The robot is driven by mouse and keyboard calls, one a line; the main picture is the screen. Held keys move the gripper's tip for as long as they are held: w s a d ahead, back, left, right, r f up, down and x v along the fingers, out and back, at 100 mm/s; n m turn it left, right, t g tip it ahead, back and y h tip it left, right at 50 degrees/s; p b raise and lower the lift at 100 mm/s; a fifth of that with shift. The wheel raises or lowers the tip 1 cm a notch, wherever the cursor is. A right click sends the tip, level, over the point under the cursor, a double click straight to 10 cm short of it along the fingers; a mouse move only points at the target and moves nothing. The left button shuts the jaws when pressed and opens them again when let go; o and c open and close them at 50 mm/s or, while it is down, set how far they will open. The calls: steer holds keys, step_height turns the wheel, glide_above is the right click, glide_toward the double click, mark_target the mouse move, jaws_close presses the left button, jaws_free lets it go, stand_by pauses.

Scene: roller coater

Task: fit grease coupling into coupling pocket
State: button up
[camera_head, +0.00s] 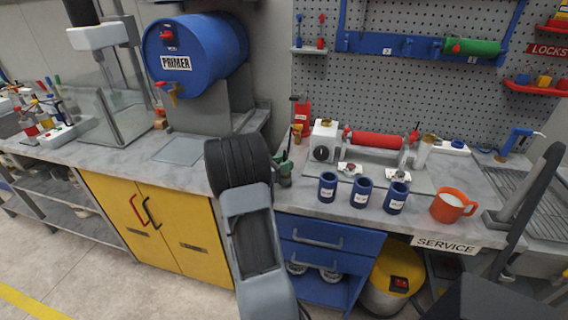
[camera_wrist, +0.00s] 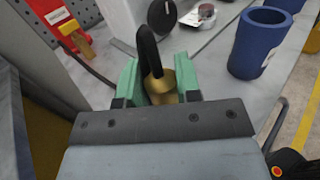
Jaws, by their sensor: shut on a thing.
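My gripper (camera_wrist: 158,88), with green fingers, is shut on the brass grease coupling (camera_wrist: 160,82), which has a black hose (camera_wrist: 147,48) looping up from it. In the head view my gripper (camera_head: 285,170) is small and partly behind my arm, over the worktop's left part, left of the blue cups. A red fixture (camera_head: 301,110) with a white label stands behind it; it also shows at the upper left of the wrist view (camera_wrist: 45,15), with a brass piece (camera_wrist: 82,44) at its lower end. The coupling is apart from this fixture. I cannot make out the coupling pocket for certain.
Three dark blue cups (camera_head: 361,193) stand on the worktop (camera_head: 310,205) right of my gripper; one is near in the wrist view (camera_wrist: 258,45). Behind them is a red roller (camera_head: 377,140) on its stand. An orange mug (camera_head: 452,206) stands farther right. A blue drum (camera_head: 195,50) is at left.

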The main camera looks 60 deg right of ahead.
steer(key=shift+f+b, duration=0.55)
steer(key=shift+f, duration=0.3)
steer(key=o, duration=1.1)
steer(key=b+v, duration=0.1)
steer(key=v, duration=1.3)
steer(key=shift+d, duration=0.1)
steer(key=s+a+r+m+t+y+p, duration=0.1)
steer(key=a+m+t+y, duration=0.3)
steer(key=a, duration=0.6)
steer(key=s+a+r+m+t+y+p, duration=0.1)
steer(key=s+a+r+m+t+y, duration=0.1)
steer(key=a+y, duration=0.4)
steer(key=s+a+r+m+t+y+p, duration=0.2)
steer(key=s+a+m+t+y, duration=0.2)
steer(key=a, duration=1.1)
steer(key=shift+m+t+y, duration=0.8)
steer(key=shift+m+y, duration=0.1)
steer(key=shift+m, duration=0.3)
